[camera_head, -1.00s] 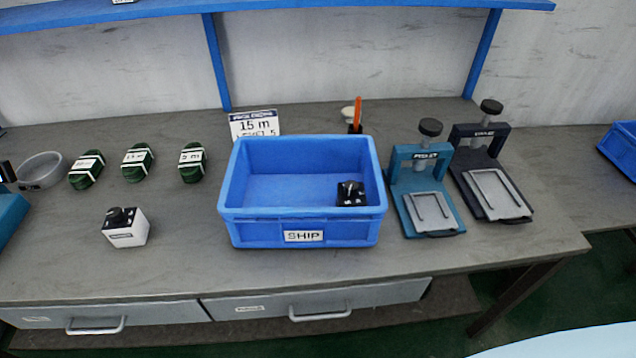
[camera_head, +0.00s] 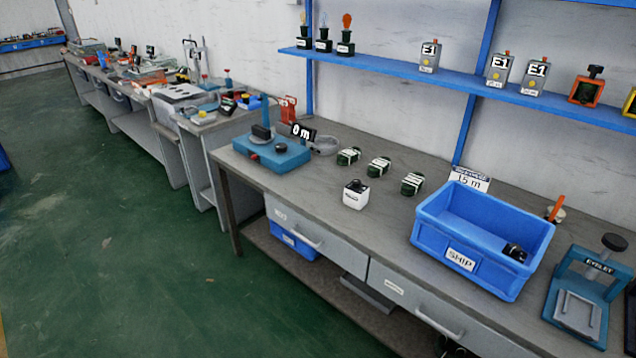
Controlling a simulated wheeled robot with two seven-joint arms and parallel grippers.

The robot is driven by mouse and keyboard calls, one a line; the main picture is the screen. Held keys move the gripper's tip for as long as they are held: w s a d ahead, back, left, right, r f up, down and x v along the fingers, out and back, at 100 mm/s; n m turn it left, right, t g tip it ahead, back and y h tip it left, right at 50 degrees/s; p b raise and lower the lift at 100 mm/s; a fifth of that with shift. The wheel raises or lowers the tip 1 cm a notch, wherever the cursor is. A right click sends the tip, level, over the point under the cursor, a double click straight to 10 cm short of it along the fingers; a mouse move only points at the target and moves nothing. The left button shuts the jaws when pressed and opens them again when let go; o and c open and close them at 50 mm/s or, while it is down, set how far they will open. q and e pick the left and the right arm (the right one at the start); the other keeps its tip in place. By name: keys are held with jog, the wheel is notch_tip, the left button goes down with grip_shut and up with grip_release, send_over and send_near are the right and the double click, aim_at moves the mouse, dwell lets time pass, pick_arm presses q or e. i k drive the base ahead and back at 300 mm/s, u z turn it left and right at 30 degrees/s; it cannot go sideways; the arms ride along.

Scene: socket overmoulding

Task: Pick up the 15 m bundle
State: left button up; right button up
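Three dark green bundles with white bands lie in a row on the grey workbench (camera_head: 330,185). They are a left bundle (camera_head: 348,156), a middle bundle (camera_head: 378,167) and a right bundle (camera_head: 412,184). The writing on their bands is too small to read, so I cannot tell which is the 15 m one. A sign reading 15 m (camera_head: 469,181) stands behind the blue SHIP crate (camera_head: 428,232). Neither of my grippers is in view.
A black-topped white box (camera_head: 355,196) stands in front of the bundles. The crate holds a small black item (camera_head: 515,252). A teal press (camera_head: 590,290) stands at right.

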aim_at(380, 166)
jog(key=u, duration=0.9)
jog(key=i, duration=0.95)
jog(key=u, duration=0.25)
jog(key=i, duration=1.55)
jog(key=z, duration=1.55)
jog(key=i, duration=0.65)
jog(key=z, duration=0.6)
